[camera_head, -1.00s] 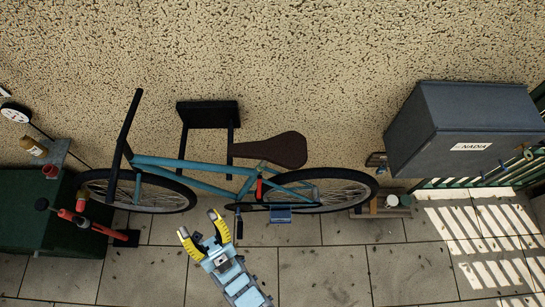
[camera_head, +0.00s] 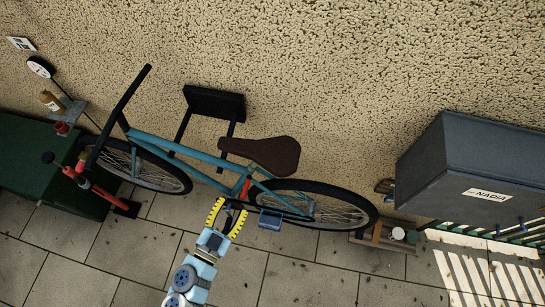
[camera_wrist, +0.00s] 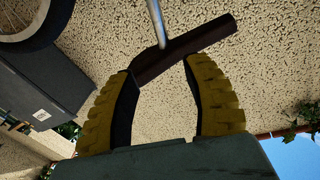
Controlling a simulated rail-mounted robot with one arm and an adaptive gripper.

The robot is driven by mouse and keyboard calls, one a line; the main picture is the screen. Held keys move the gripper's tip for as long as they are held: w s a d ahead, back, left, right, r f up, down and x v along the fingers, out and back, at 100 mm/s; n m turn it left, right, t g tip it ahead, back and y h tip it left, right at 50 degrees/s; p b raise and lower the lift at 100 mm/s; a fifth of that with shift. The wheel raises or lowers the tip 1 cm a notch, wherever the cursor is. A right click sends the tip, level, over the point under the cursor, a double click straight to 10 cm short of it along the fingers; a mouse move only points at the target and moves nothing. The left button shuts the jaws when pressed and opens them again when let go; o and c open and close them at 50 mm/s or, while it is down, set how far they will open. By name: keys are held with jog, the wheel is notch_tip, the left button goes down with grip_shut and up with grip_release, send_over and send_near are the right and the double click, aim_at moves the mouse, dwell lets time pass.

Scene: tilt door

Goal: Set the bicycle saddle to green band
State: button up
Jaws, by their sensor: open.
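The dark brown bicycle saddle (camera_head: 265,155) sits on its post above the rear of a teal bicycle (camera_head: 185,152). In the wrist view the saddle (camera_wrist: 180,52) appears upside down with a silver post (camera_wrist: 156,22), beyond my fingertips. My gripper (camera_head: 231,206) has yellow fingers. It is open in front of the bicycle, below and left of the saddle in the head view. In the wrist view my gripper (camera_wrist: 157,78) has a clear gap between its fingers and holds nothing. A red part (camera_head: 246,188) shows on the frame below the saddle. I see no green band.
A grey box marked NADIA (camera_head: 465,180) hangs at the right. A black wall bracket (camera_head: 214,103) is behind the bicycle. A dark green chest (camera_head: 50,160) and a red-handled stand (camera_head: 90,182) are at the left. Open paving lies in front.

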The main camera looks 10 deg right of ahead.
aim_at(259, 158)
jog(key=p+x, duration=0.3)
jog(key=x, duration=1.4)
jog(key=shift+w+d, duration=0.1)
